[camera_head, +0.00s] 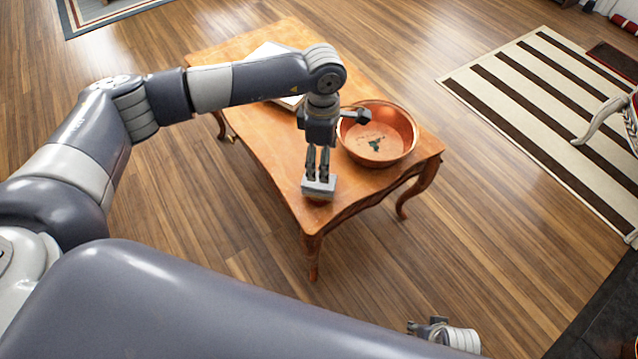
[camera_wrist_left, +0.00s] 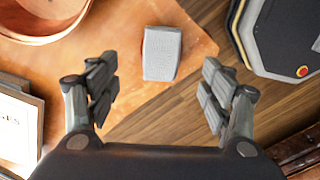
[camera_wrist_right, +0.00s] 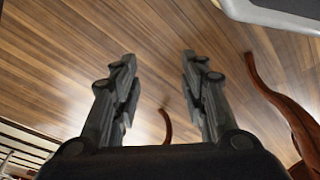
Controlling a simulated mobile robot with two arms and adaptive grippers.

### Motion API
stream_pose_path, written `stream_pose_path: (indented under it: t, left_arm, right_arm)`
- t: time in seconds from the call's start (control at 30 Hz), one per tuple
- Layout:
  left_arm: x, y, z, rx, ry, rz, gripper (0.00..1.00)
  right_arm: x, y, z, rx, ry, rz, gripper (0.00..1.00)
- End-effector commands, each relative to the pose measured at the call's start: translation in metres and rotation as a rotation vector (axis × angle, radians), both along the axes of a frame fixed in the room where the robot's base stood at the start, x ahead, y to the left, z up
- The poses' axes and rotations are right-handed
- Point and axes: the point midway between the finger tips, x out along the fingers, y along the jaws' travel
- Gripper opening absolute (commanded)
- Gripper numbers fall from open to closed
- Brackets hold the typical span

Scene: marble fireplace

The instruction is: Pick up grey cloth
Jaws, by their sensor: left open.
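The grey cloth (camera_head: 319,188) is a small folded block on the wooden table (camera_head: 235,48), close to its near corner. In the left wrist view the cloth (camera_wrist_left: 161,52) lies ahead of the fingertips, roughly centred between them. My left gripper (camera_head: 318,168) points down over the cloth, its fingers apart and empty; in the head view they overlap the cloth's far edge, and contact cannot be told. My right gripper (camera_head: 424,327) is low at the bottom of the head view, away from the table.
A copper bowl (camera_head: 395,153) stands on the table just right of my left gripper. A white book (camera_head: 265,50) lies farther back, partly behind my left arm. A striped rug (camera_head: 545,95) is at right.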

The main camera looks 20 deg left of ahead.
Motion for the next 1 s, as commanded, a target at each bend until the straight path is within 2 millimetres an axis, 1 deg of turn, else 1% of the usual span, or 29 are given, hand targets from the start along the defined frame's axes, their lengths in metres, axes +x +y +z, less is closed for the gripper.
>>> stream_pose_path:
  t: [0.03, 0.17, 0.33, 0.53, 0.73, 0.83, 1.0]
  left_arm:
    - [0.0, 0.003, -0.003, 0.01, 0.0, 0.0, 0.73]
    - [0.0, 0.003, -0.018, 0.012, 0.003, 0.001, 0.73]
    - [0.0, 0.002, -0.046, 0.009, 0.003, 0.002, 0.73]
    - [-0.001, 0.0, -0.066, 0.008, 0.002, 0.0, 0.73]
    - [-0.003, -0.004, -0.097, 0.008, 0.003, 0.0, 0.73]
    - [-0.003, -0.004, -0.105, 0.006, 0.003, 0.0, 0.73]
    - [-0.002, -0.004, -0.107, 0.006, 0.001, -0.001, 0.73]
  right_arm:
    - [0.001, 0.0, 0.0, 0.0, -0.001, 0.0, 0.4]
    - [0.002, 0.0, 0.005, 0.001, -0.005, -0.001, 0.4]
    - [0.005, 0.001, 0.015, 0.001, -0.01, -0.002, 0.4]
    - [0.007, 0.001, 0.023, 0.001, -0.013, -0.002, 0.4]
    - [0.01, 0.001, 0.037, 0.002, -0.022, -0.004, 0.4]
    - [0.011, 0.001, 0.042, 0.001, -0.024, -0.004, 0.4]
    - [0.011, 0.001, 0.044, 0.001, -0.023, -0.004, 0.4]
